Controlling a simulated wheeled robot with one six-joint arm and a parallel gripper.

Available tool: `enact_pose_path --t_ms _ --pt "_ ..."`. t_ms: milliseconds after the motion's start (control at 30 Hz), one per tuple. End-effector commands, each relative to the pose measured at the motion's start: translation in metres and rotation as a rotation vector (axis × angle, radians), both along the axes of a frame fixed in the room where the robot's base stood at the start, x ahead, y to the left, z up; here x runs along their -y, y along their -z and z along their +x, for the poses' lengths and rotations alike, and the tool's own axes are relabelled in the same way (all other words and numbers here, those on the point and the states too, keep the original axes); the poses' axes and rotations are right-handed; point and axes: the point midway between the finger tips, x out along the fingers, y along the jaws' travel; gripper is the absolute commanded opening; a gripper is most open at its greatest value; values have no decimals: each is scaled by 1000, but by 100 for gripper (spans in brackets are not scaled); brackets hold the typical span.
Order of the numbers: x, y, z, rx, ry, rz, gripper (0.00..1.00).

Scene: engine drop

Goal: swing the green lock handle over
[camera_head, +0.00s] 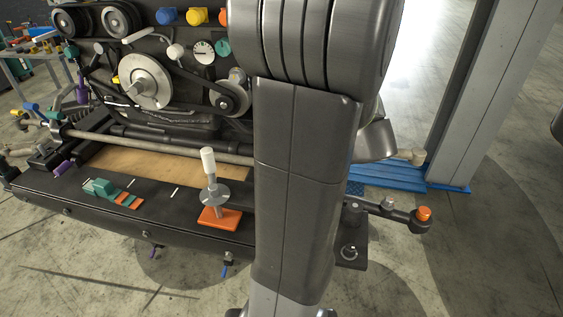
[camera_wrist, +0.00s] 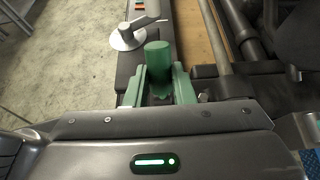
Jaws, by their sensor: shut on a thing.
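The green lock handle (camera_wrist: 158,58) shows in the wrist view as an upright green cylinder, just beyond the dark body of my gripper. My gripper (camera_wrist: 157,88) is shut on it, with a green finger-like piece close on either side. The lower part of the handle and its pivot are hidden behind the gripper body. In the head view my arm covers the gripper, and I cannot make out the green handle there.
A white-handled post (camera_head: 209,164) stands on an orange pad on the black bench, left of my arm. The engine (camera_head: 150,85) is behind it. An orange-capped lever (camera_head: 424,213) sticks out at right. A grey pillar (camera_head: 475,95) stands farther right. Open floor lies in front.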

Motion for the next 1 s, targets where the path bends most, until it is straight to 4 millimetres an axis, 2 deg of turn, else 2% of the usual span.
enact_pose_path --t_ms 333,833,867,967,1000 --pt "7 1 -1 30 1 122 0" --pt "7 2 -2 32 -1 139 0" --pt "7 2 -2 32 -1 139 24" --pt "7 2 -2 32 -1 139 44" --pt "7 2 -2 32 -1 139 44"
